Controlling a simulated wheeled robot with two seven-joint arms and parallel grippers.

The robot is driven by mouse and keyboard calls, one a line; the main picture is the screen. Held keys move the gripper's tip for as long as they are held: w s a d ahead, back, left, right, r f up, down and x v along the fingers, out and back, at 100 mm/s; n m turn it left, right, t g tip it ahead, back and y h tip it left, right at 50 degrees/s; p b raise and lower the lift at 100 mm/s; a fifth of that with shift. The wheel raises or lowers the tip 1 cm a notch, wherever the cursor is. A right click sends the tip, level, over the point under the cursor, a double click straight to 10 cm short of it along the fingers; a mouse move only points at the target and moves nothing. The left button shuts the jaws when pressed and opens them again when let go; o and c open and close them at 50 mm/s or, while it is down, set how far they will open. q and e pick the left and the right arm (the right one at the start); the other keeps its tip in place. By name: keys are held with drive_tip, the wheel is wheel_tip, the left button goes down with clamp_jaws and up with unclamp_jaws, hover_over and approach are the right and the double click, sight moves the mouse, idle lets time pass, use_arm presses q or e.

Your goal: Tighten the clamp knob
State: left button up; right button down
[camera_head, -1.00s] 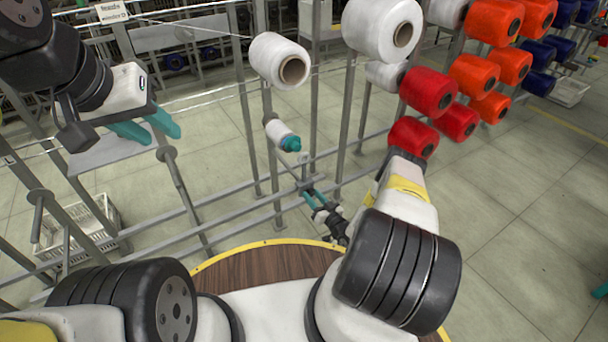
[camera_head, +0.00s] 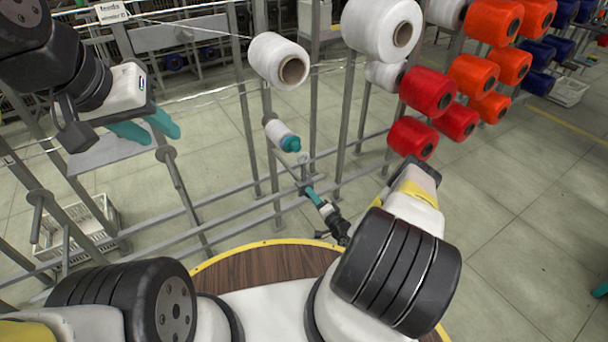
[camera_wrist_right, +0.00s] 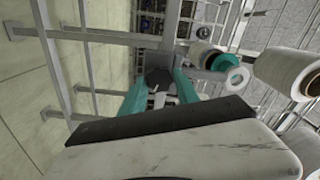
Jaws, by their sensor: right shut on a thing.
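The clamp knob (camera_wrist_right: 158,77) shows as a small dark knob between the teal fingertips in the right wrist view. My right gripper (camera_wrist_right: 160,90) is shut on it. In the head view my right gripper (camera_head: 311,194) sits at the frame below the small bobbin, and the knob there is too small to make out. A small white bobbin (camera_head: 277,131) with a teal end (camera_head: 290,143) is on the frame just above; the teal end also shows in the right wrist view (camera_wrist_right: 222,62). My left gripper (camera_head: 150,128) is open and empty at the upper left, apart from the frame's bobbins.
Large white spools (camera_head: 279,61) hang on the grey metal frame (camera_head: 247,130). Red spools (camera_head: 428,91) and orange spools are at the upper right. A white crate (camera_head: 75,232) stands on the floor at left. A round wooden top (camera_head: 262,266) with a yellow rim is close in front.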

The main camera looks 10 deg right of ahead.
drive_tip(key=m, duration=1.4)
drive_tip(key=shift+s+f, duration=0.1)
drive_tip(key=shift+f, duration=0.1)
idle(0.3)
drive_tip(key=c, duration=0.9)
unclamp_jaws()
drive_tip(key=v, duration=0.7)
drive_tip(key=shift+s, duration=0.35)
